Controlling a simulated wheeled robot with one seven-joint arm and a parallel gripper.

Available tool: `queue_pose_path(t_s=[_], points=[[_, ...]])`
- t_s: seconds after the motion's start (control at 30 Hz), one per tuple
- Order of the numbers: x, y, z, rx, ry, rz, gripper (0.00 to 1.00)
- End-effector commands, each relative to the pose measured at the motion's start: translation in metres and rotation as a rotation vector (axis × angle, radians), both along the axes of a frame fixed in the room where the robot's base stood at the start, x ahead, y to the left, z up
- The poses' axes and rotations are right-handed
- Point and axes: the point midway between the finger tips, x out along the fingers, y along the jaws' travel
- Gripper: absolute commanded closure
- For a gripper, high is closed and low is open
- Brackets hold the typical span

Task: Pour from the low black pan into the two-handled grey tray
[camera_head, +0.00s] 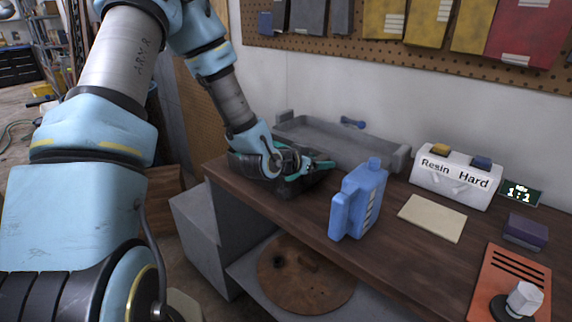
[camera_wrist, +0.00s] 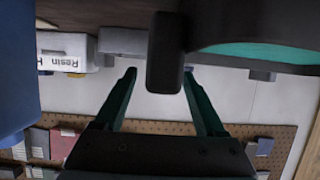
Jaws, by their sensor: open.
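The low black pan (camera_head: 292,188) sits on the wooden bench, partly hidden behind my gripper (camera_head: 318,166). In the wrist view, the pan (camera_wrist: 255,38) shows as a dark curved wall with a teal face at the upper right. Its black handle (camera_wrist: 165,60) stands between the two teal fingers of my gripper (camera_wrist: 160,73). The fingers are open, with visible space on the left side of the handle. The grey tray (camera_head: 345,148) lies behind the pan against the wall, with a lug at each end. The inside of the pan is not clearly visible.
A blue jug (camera_head: 358,202) stands close to the right of the pan; it fills the left of the wrist view (camera_wrist: 15,70). Further right are a Resin/Hard box (camera_head: 452,180), a cream pad (camera_head: 432,218) and a purple box (camera_head: 525,230). A pegboard (camera_head: 345,48) hangs above.

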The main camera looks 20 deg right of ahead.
Motion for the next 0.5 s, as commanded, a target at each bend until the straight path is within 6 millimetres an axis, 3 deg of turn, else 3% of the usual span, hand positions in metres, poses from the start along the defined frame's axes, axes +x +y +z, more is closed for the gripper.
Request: queue_pose_path(t_s=[0.2, 0.5], points=[[0.013, -0.020, -0.008, 0.000, 0.001, 0.000, 0.28], [0.015, -0.024, -0.012, 0.001, 0.001, 0.000, 0.28]])
